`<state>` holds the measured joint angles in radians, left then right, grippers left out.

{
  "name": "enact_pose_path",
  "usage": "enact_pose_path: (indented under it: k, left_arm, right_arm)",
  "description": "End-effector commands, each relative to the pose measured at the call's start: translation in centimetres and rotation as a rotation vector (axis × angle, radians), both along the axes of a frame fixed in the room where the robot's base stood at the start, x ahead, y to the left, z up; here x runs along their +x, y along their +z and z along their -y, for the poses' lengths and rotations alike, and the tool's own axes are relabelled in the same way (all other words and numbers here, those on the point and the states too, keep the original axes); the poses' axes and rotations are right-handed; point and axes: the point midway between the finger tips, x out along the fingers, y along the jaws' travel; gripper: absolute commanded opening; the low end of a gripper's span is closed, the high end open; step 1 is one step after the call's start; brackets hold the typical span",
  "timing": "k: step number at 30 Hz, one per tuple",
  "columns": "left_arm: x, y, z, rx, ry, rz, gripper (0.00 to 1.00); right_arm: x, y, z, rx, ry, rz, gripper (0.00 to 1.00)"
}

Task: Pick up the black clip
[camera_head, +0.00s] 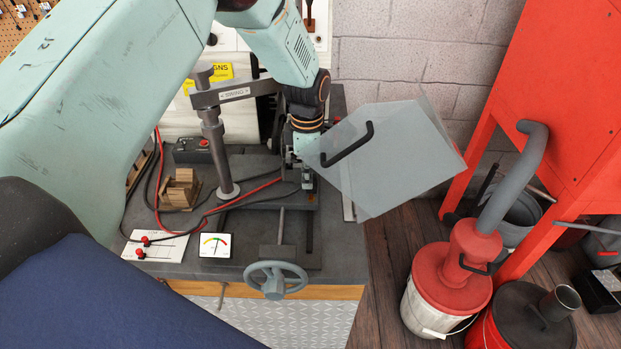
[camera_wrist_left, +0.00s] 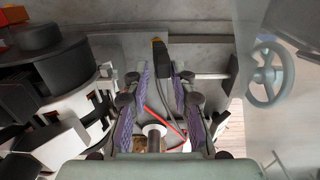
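The black clip (camera_wrist_left: 160,62) shows in the left wrist view as a dark body with a small yellowish end, and its dark cable runs down from it. My left gripper (camera_wrist_left: 164,76) has its two purple-padded fingers apart, one on each side of the clip's lower part. I see gaps between the pads and the clip. In the head view my left gripper (camera_head: 307,184) points down over the machine on the bench, and the clip is too small or hidden to make out there. My right gripper is not in view.
A clear tilted shield (camera_head: 395,160) with a black handle stands close right of my left gripper. A grey post (camera_head: 216,150) stands to its left. Red and black cables cross the dark bench (camera_head: 345,262). A handwheel (camera_head: 276,280) is at the front.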

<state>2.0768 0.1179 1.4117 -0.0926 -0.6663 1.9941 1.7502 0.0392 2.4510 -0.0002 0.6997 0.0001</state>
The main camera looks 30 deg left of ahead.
Motion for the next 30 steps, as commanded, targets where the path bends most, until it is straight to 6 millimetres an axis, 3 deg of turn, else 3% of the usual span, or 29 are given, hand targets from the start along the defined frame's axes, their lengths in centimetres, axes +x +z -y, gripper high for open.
enact_pose_path:
  k: [6, 15, 24, 30]
  left_arm:
    - [0.1, -2.8, 0.1, 0.000, -0.001, -0.001, 0.25]
    - [0.4, -3.3, 0.3, 0.000, -0.003, 0.001, 0.25]
    - [0.5, -3.3, 0.4, 0.000, -0.004, 0.001, 0.00]
    - [0.5, -3.3, 0.4, 0.000, -0.003, 0.004, 0.00]
  right_arm:
    - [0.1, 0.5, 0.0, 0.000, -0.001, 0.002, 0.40]
    - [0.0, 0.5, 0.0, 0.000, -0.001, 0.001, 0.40]
    - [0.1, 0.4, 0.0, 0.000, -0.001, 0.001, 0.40]
    - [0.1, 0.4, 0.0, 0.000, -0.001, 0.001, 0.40]
